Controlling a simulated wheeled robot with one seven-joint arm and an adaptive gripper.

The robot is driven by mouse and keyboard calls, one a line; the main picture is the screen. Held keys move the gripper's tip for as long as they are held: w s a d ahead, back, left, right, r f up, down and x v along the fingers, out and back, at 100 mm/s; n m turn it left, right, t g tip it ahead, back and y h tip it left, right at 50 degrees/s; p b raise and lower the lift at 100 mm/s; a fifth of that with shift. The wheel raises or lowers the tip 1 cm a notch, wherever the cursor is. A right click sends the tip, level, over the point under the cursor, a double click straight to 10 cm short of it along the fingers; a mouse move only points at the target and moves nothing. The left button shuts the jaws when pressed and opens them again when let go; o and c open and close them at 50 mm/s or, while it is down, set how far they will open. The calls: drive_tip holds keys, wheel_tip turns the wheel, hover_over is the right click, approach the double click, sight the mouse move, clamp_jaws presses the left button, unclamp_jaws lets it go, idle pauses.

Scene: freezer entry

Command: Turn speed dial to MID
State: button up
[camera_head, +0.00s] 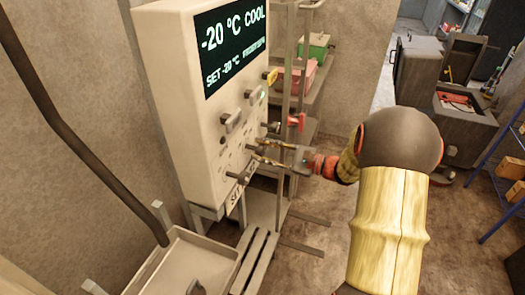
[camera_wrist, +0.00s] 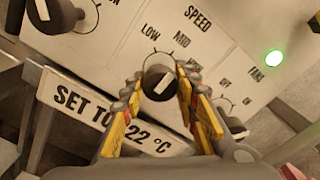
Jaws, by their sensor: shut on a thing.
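The speed dial (camera_wrist: 161,78) is a round dark knob with a white pointer line on the panel, under the word SPEED, in the wrist view. Its white line slants toward the upper right, roughly toward the printed MID (camera_wrist: 182,38). LOW (camera_wrist: 150,32) is printed to the left of MID; the label to the right is partly covered by a finger. My gripper (camera_wrist: 161,75) has a yellow-edged finger on each side of the dial and is shut on it. In the head view my gripper (camera_head: 255,151) reaches the control panel (camera_head: 190,110) from the right; the dial is too small to make out.
A lit green lamp (camera_wrist: 274,58) marked FANS sits right of the dial. Other knobs are at upper left (camera_wrist: 60,14) and lower right (camera_wrist: 236,127). A "SET TO -22 °C" sign (camera_wrist: 108,118) hangs below. A metal tray (camera_head: 190,262) stands beneath the panel; shelves stand behind.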

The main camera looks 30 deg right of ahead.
drive_tip(key=o, duration=1.2)
drive_tip(key=shift+c, duration=0.2)
drive_tip(key=v, duration=1.2)
